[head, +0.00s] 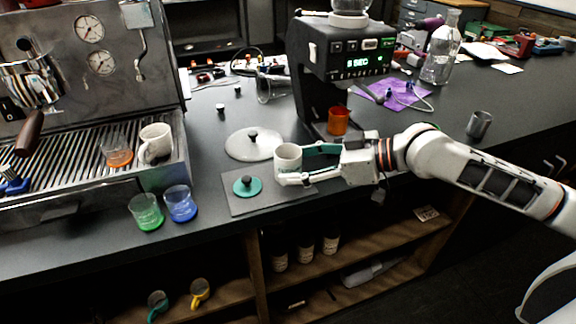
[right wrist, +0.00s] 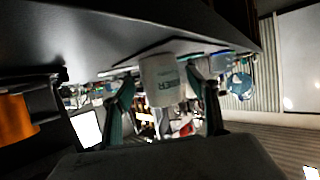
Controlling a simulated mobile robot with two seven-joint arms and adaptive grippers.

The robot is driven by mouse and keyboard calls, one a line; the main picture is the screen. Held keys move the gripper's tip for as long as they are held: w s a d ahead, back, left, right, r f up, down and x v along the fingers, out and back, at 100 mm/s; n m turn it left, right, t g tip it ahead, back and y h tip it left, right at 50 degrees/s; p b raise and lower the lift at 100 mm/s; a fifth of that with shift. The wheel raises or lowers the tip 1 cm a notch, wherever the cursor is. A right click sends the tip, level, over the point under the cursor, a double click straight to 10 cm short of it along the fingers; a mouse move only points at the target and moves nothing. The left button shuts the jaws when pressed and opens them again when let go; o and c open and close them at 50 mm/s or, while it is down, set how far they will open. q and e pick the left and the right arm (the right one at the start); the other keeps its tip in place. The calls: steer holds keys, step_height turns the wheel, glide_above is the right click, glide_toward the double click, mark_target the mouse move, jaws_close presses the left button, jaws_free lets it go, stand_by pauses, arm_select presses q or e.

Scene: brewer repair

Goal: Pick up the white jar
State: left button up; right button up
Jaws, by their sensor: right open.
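The white jar (head: 287,158) stands upright on the grey mat (head: 240,207) at the counter's front. My right gripper (head: 296,166) reaches in from the right, low over the counter, with its fingers open on either side of the jar. In the right wrist view the jar (right wrist: 160,82), with dark lettering, shows between the two open fingertips (right wrist: 159,88). I cannot tell whether either finger touches it. The gripper partly hides the jar's right side in the head view. My left gripper is not in view.
Green (head: 146,212) and blue (head: 180,204) glasses stand farther left. The grinder (head: 335,70) with an orange cup (head: 338,122) stands behind the gripper. The counter's front edge is close.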

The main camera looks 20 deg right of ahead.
steer(key=shift+x, duration=1.35)
steer(key=c, duration=1.4)
steer(key=shift+o, duration=0.2)
steer(key=shift+r, duration=0.1)
steer(key=shift+r, duration=0.4)
step_height(320, 180, up, 19)
steer(key=p, duration=0.4)
steer(key=shift+r, duration=0.15)
